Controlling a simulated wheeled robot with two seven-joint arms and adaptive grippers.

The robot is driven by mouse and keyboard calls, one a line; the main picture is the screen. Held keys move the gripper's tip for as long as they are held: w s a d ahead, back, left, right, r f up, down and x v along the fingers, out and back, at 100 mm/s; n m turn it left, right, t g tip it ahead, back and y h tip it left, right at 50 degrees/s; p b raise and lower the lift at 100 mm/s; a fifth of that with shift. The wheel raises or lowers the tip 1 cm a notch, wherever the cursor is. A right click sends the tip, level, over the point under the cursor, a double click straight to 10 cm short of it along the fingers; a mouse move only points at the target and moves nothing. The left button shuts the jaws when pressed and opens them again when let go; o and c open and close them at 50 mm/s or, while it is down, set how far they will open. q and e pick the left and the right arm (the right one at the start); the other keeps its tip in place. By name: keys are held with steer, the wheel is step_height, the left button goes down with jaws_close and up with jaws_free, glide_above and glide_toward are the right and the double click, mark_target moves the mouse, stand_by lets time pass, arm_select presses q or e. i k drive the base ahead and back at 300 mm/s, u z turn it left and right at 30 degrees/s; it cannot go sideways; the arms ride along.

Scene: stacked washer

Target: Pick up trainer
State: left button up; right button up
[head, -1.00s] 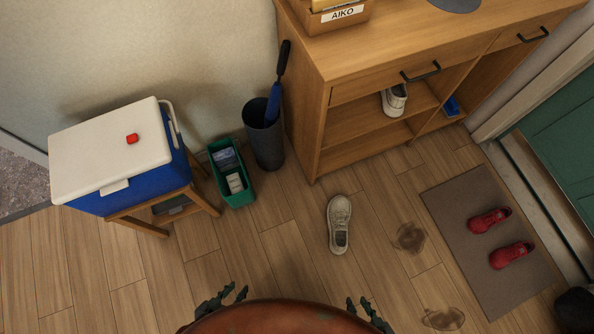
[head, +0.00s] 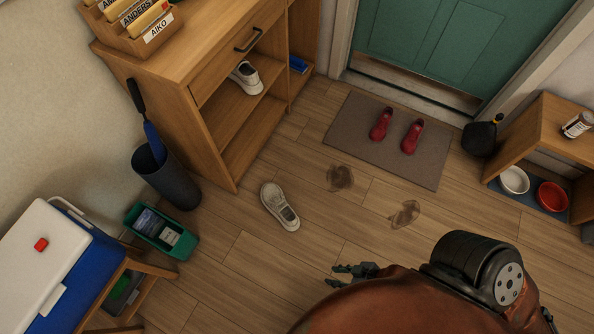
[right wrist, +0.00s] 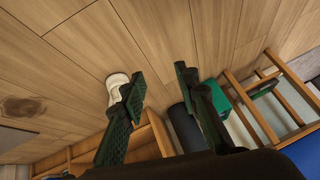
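A pale trainer (head: 280,206) lies on the wooden floor in front of the cabinet, its opening facing up. Another whitish shoe (head: 246,77) sits on the cabinet shelf. My right gripper (head: 352,271) is above the floor, below and right of the floor trainer in the head view, apart from it. In the right wrist view its two fingers (right wrist: 160,78) are spread with nothing between them. The floor trainer (right wrist: 116,84) shows there just left of the left finger, partly covered by it. I cannot make out my left gripper.
A dark bin (head: 168,180) with an umbrella, a green box (head: 160,232) and a cooler (head: 60,265) on a wooden stand are left. A mat (head: 350,135) holds red shoes. Two brown stains (head: 341,178) mark the floor. A low shelf (head: 535,130) with bowls stands right.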

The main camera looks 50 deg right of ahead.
mark_target(273, 198)
steer(key=k, duration=0.95)
steer(key=z, duration=0.15)
steer(key=i, duration=0.6)
steer(key=u, duration=0.65)
steer(key=i, duration=0.7)
steer(key=z, duration=0.7)
steer(key=i, duration=0.65)
steer(key=z, duration=0.7)
